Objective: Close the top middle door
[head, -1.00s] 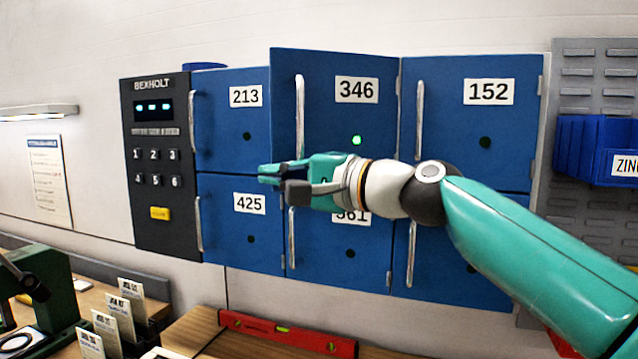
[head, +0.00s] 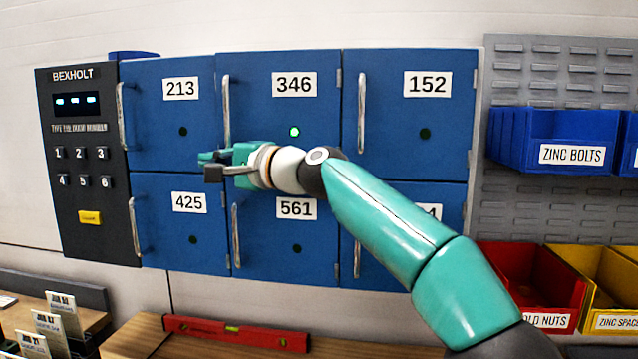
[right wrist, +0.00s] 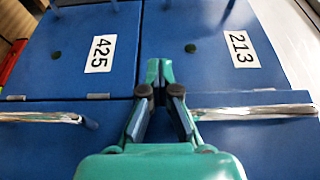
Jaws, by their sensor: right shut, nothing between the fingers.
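The top middle door (head: 320,110) is blue, labelled 346, with a green light and a vertical handle (head: 227,110) on its left edge. It looks flush or nearly flush with its neighbours; a small gap cannot be ruled out. My right gripper (head: 204,166) is shut and empty, in front of the seam between doors 213 (head: 150,95) and 425 (head: 160,240), just left of door 346's lower left corner. It hides part of that corner. In the right wrist view the gripper tips (right wrist: 160,72) meet, with door 346's handle (right wrist: 255,112) at the right. My left gripper is not in view.
Doors 152 (head: 450,130) and 561 (head: 300,265) look shut. A black keypad panel (head: 90,215) stands at the left of the lockers. Blue bins (head: 515,130) hang at the right. A red level (head: 200,333) lies on the bench below.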

